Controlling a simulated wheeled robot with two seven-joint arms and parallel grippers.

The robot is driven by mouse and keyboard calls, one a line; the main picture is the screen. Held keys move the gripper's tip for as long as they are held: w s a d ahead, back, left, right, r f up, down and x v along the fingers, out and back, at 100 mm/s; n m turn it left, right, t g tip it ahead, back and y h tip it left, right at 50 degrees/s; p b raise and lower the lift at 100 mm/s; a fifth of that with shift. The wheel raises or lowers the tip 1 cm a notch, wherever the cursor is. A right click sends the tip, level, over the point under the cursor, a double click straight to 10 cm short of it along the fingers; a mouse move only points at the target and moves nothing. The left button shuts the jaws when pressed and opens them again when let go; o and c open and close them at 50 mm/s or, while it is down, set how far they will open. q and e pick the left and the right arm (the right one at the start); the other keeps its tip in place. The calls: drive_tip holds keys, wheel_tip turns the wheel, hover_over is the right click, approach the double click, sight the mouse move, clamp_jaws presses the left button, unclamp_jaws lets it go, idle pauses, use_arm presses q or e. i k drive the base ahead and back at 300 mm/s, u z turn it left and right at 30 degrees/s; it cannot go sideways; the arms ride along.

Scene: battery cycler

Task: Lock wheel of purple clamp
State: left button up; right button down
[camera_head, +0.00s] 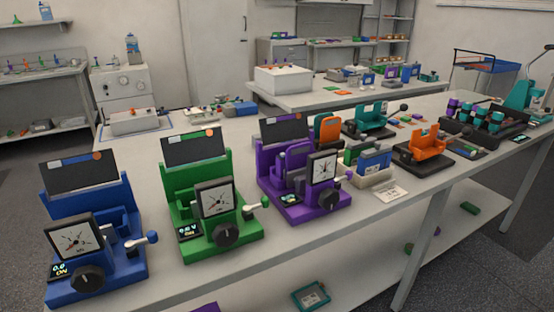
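The purple clamp (272,166) stands upright in the middle of the long workbench. A dark panel (284,129) tops its back plate, and a square white-faced dial (323,168) sits at its front. A dark round wheel (328,200) is low on its front, beside a small lit display (291,198) too small to read. A small crank shows at its right side. Whether the wheel is locked cannot be told. Neither of my grippers is in view.
A green clamp (172,221) and a blue clamp (66,206) stand to the left on the same bench (290,245). A white holder with a blue block (374,161) and an orange device (425,142) stand to the right. A lower shelf holds scattered items.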

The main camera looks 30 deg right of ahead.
sight(349, 175)
drive_tip(key=u, duration=0.9)
drive_tip(key=k, duration=0.75)
drive_tip(key=z, duration=1.15)
drive_tip(key=i, duration=0.5)
drive_tip(key=z, duration=0.05)
